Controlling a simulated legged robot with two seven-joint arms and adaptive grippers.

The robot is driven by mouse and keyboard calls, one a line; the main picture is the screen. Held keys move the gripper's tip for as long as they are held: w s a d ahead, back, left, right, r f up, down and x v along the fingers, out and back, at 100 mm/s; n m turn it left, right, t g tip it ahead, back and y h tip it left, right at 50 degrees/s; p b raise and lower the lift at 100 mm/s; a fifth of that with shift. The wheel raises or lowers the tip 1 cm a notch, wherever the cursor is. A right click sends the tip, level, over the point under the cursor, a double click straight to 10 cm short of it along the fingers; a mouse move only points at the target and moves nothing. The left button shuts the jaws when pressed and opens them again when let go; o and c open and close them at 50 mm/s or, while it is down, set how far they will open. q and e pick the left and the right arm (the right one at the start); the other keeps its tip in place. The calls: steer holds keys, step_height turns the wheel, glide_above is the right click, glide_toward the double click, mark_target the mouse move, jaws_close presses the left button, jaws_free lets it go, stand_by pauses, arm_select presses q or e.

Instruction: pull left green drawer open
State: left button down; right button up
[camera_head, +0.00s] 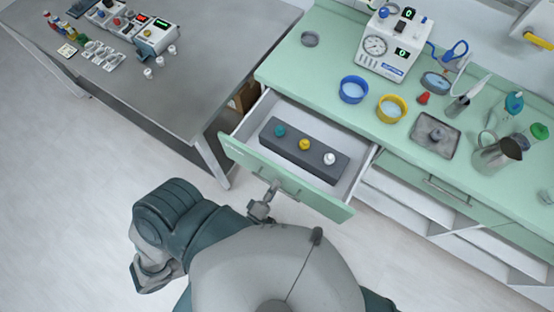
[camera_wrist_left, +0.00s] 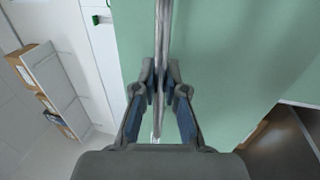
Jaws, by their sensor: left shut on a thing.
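The left green drawer (camera_head: 235,148) stands pulled out from the green-topped counter, its inside showing. A dark grey block (camera_head: 290,152) with teal, yellow and white knobs lies in it. A thin metal bar handle (camera_head: 290,190) runs along the green front. My left gripper (camera_head: 270,190) is at this handle, in front of the drawer. In the left wrist view, the fingers (camera_wrist_left: 160,75) of my left gripper are closed around the metal bar handle (camera_wrist_left: 161,30), against the green drawer front (camera_wrist_left: 230,60). My right gripper is not seen.
The green counter (camera_head: 330,75) carries a gauge device (camera_head: 388,45), a blue ring dish (camera_head: 353,90), a yellow ring dish (camera_head: 391,108) and a metal tray (camera_head: 434,135). A grey table (camera_head: 200,60) with small equipment stands at the left. The floor (camera_head: 60,200) at left is clear.

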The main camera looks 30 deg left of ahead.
arm_select(q)
steer(key=shift+s+d+f, duration=0.15)
steer(key=shift+d+f, duration=0.05)
steer(key=shift+f, duration=0.1)
steer(key=c, duration=1.2)
jaws_free()
steer(key=shift+r, duration=0.15)
steer(key=shift+w, duration=0.2)
steer(key=v, duration=1.2)
steer(key=shift+d, duration=0.1)
